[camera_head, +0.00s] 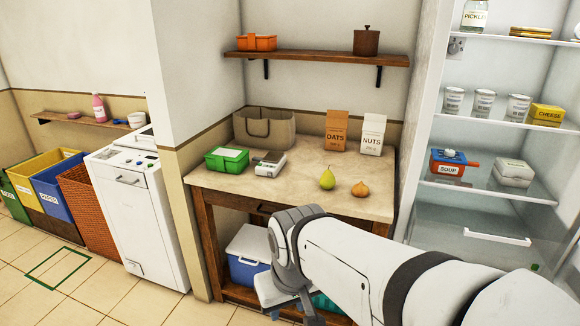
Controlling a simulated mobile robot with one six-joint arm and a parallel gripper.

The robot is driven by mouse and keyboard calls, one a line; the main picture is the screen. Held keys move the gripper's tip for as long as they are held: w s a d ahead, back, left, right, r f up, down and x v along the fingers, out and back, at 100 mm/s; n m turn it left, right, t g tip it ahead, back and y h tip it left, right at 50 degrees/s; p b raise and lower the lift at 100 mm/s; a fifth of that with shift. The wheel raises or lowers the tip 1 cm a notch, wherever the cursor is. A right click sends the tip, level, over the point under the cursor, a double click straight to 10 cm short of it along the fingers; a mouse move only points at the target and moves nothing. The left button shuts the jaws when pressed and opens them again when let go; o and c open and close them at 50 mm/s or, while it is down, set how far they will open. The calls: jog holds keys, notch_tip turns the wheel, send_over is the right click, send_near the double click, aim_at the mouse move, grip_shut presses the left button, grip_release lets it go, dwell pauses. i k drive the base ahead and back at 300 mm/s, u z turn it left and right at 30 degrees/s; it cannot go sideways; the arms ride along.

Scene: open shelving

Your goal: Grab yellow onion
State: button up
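The yellow onion (360,189) is a small golden-brown bulb. It sits on the pale top of the wooden counter table (225,182), near the right front part, just right of a green pear (327,178). My white arm reaches in from the lower right, in front of the table. My gripper (298,312) hangs low at the bottom edge of the view, below the tabletop and left of the onion. It is apart from the onion. Its fingers are small and partly cut off, so I cannot tell whether they are open.
Behind the onion stand an oats bag (337,130) and a nuts bag (372,134). A green box (226,160), a scale (269,164) and a grey bag (280,130) are on the left. Glass shelving (484,187) stands at the right. A cooler (247,255) is beneath the table.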

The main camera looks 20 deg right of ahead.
aim_at(360, 190)
jog(key=z, duration=0.55)
jog(key=i, duration=1.3)
jog(key=z, duration=0.8)
jog(key=k, duration=0.8)
jog(key=z, duration=0.1)
jog(key=i, duration=0.85)
jog(key=u, duration=0.1)
